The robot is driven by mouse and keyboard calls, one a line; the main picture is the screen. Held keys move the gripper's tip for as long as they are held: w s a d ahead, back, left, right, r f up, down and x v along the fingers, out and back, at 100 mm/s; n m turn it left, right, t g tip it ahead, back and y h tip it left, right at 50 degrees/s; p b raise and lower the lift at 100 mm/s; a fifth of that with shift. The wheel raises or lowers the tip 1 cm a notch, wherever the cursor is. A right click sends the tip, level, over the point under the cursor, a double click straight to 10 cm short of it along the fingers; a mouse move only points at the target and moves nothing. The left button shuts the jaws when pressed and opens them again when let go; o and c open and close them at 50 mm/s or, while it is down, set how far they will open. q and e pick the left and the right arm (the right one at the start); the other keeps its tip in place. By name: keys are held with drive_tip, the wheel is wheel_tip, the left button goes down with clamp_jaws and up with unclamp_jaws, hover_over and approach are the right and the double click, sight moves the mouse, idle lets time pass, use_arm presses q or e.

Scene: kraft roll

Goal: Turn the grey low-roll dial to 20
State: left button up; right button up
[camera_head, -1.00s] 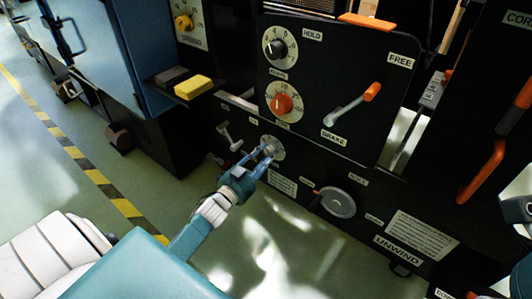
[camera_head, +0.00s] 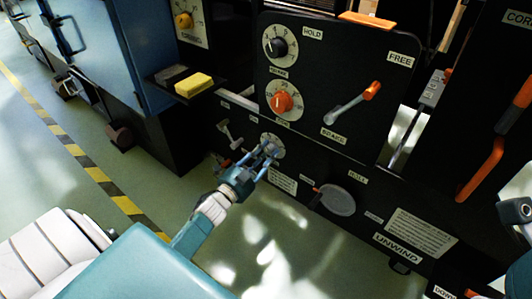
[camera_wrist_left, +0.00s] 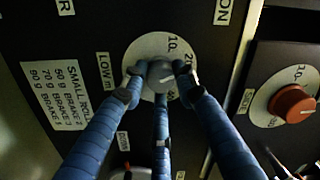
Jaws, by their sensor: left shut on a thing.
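The grey low-roll dial has a grey knob (camera_wrist_left: 161,76) in front of a pale round scale (camera_wrist_left: 150,48), on the black panel marked LOW in the left wrist view. The figures 10 and 20 show at the scale's top and right; I cannot read clearly where the knob points. My left gripper (camera_wrist_left: 161,80) has its blue fingers closed around the knob. In the head view, the left gripper (camera_head: 267,153) reaches the dial's scale (camera_head: 275,142) from below and partly covers it.
An orange dial (camera_head: 284,102) sits above, with a black HOLD dial (camera_head: 280,46) higher up. A brake lever (camera_head: 352,103) with an orange end is to the right. A small lever (camera_head: 229,135) stands just left of the grey dial. A round grey disc (camera_head: 337,200) is lower right.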

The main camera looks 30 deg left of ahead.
use_arm(q)
drive_tip(key=shift+d, duration=0.1)
drive_tip(key=o, duration=1.1)
drive_tip(key=shift+o, duration=0.2)
drive_tip(key=shift+s, duration=0.2)
drive_tip(key=s, duration=1.1)
drive_tip(key=shift+s+a+f, duration=0.2)
drive_tip(key=shift+s+f, duration=0.05)
drive_tip(key=shift+s, duration=0.05)
drive_tip(key=shift+s+f, duration=0.1)
